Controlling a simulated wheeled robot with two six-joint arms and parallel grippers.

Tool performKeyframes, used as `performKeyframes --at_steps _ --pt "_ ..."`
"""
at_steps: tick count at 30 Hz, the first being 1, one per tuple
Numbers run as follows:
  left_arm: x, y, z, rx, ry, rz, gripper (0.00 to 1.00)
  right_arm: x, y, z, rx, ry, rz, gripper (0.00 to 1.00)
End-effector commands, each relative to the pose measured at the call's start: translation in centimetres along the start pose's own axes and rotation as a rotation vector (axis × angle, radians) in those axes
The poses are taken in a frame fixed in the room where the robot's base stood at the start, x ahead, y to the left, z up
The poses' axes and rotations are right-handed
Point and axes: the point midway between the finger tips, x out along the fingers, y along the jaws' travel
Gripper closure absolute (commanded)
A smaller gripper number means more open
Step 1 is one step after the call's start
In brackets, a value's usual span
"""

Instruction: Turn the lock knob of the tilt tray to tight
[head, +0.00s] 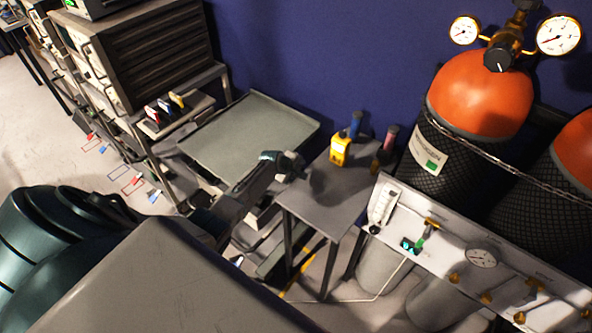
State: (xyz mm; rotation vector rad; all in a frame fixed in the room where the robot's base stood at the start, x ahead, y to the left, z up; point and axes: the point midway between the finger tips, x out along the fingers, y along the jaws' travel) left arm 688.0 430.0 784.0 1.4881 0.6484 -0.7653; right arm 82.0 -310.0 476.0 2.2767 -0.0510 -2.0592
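The tilt tray (250,137), a grey-green plate with a raised rim, stands tilted against the blue wall in the middle of the head view. My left arm comes in from the lower left. Its dark gripper (275,167) reaches the tray's near right corner, close beside the grey side table. A dark rounded piece shows at the fingertips; it may be the lock knob, but I cannot tell it apart from the gripper. Any tight marking is not readable. Whether the fingers are closed on anything is not clear. My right gripper is not in view.
A grey side table (330,192) right of the gripper bears a yellow bottle (340,149) and other small bottles. Orange-topped gas cylinders (482,93) and a white valve panel (450,250) stand at right. A slatted rack (150,55) is at upper left.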

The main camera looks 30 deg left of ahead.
Motion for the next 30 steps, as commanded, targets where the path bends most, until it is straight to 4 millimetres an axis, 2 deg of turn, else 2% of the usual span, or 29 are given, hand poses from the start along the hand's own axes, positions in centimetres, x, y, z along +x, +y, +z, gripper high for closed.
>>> performKeyframes --at_steps 1,6,17,25,30 --pt "0.0 0.0 0.0 0.0 0.0 0.0 0.54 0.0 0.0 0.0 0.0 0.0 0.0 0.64" --pt "0.0 0.0 0.0 0.0 0.0 0.0 0.85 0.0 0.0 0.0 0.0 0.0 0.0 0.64" --pt "-0.1 0.3 0.0 0.0 0.0 -0.055 0.85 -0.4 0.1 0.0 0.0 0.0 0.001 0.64" --pt "0.0 0.7 0.0 0.0 0.0 -0.235 0.85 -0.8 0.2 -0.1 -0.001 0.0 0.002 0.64" --pt "0.5 0.8 0.0 0.0 0.0 -0.393 0.85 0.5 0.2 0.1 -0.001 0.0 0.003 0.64"
